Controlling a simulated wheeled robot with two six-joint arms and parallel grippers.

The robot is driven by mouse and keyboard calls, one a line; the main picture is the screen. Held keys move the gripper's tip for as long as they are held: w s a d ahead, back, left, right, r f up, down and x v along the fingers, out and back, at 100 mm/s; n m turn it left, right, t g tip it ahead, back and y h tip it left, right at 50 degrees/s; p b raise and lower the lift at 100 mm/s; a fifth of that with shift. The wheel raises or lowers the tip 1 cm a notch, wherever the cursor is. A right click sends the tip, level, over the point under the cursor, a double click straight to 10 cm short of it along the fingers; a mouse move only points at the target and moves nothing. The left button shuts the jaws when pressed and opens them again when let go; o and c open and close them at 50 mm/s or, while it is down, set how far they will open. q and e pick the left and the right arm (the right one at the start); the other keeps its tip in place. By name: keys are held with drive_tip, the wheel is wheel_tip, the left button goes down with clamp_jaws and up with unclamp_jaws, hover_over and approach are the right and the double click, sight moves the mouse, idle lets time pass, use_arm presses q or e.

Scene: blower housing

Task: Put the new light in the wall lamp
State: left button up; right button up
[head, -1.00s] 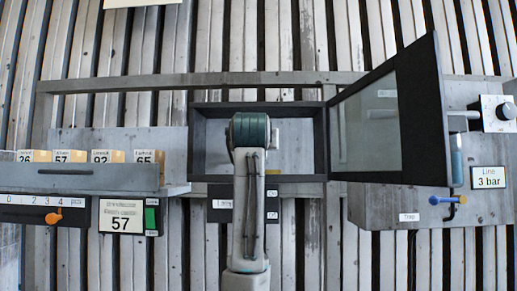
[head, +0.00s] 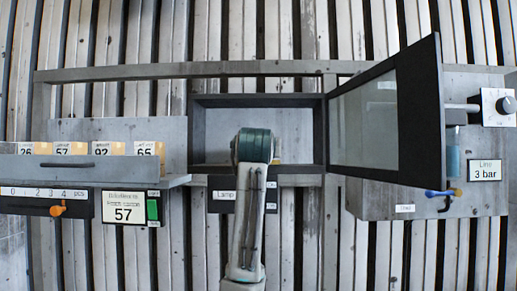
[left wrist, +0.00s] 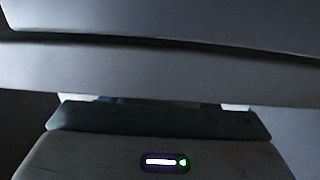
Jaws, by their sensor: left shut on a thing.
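The wall lamp is a dark-framed box (head: 205,130) above a "Lamp" label (head: 223,195). Its glazed door (head: 370,120) stands open to the right. In the head view an arm of mine rises from the bottom centre, its dark green joint in front of the lamp's lower part. It hides its gripper and part of the lamp's inside. A small yellowish bit shows just right of that joint. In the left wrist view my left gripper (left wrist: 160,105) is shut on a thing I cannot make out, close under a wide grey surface. I cannot identify a new light. My right gripper is not seen.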

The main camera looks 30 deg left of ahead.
use_arm(q)
drive_tip(key=o, duration=1)
drive_tip(key=shift+w+a+f, duration=0.1)
drive_tip(key=shift+f, duration=0.05)
drive_tip(key=shift+r+p, duration=0.3)
drive_tip(key=shift+r, duration=0.05)
drive_tip(key=shift+b+v, duration=2.9)
drive_tip(key=shift+v, duration=3.2)
drive_tip(key=shift+f, duration=0.2)
